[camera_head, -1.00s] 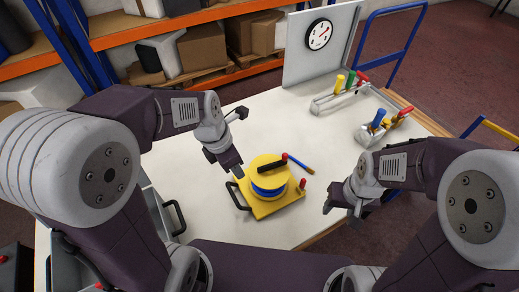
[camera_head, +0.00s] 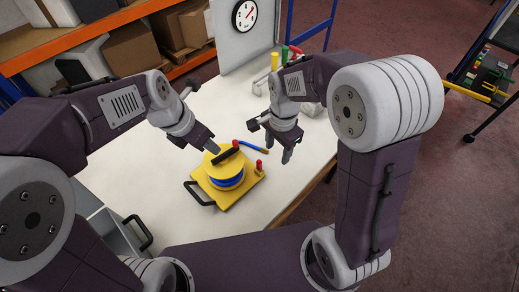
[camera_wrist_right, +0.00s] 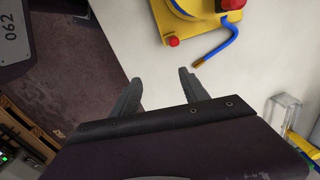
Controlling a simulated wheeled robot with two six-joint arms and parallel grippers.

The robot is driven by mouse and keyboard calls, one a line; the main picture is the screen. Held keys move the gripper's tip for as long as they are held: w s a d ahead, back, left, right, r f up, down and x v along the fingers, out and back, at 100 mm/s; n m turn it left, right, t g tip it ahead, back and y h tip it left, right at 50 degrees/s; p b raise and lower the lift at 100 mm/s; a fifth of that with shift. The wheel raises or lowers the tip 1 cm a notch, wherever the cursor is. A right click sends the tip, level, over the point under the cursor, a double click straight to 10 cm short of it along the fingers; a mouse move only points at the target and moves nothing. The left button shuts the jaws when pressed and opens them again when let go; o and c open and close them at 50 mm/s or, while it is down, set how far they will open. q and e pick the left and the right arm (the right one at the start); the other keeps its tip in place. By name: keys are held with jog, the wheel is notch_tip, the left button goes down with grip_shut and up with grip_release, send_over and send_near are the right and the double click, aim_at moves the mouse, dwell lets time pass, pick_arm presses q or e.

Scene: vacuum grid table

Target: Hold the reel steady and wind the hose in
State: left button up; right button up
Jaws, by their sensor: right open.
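The yellow reel (camera_head: 213,168) with blue hose (camera_head: 232,182) wound on it stands on a yellow base plate (camera_head: 236,199) with a black handle on the white table. A black crank bar with a red knob (camera_head: 236,144) lies across its top. A loose blue hose end (camera_head: 253,147) lies behind the reel. My left gripper (camera_head: 212,148) is close to the reel's upper left edge; whether it touches and its jaw opening are unclear. My right gripper (camera_head: 288,155) is open and empty, right of the reel. In the right wrist view the open fingers (camera_wrist_right: 160,83) are apart from the plate (camera_wrist_right: 190,32).
A white panel with a round gauge (camera_head: 244,15) stands at the table's back. Clamps with coloured handles (camera_head: 285,54) are partly hidden behind my right arm. A grey bin (camera_head: 117,236) is at the front left. The table's right edge is close to the reel.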

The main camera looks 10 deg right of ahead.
aim_at(261, 166)
jog(key=shift+n, duration=0.5)
jog(key=a, duration=0.1)
jog(key=w+a+f, duration=0.1)
jog(key=a, duration=0.1)
jog(key=w+a+f, duration=0.1)
jog(key=a, duration=0.1)
jog(key=shift+s, duration=0.1)
jog(key=shift+s+f, duration=0.1)
jog(key=shift+f, duration=0.1)
notch_tip(261, 166, down, 8)
jog(key=shift+r, duration=0.25)
jog(key=shift+d+f, duration=0.1)
jog(key=shift+f, duration=0.5)
grip_shut()
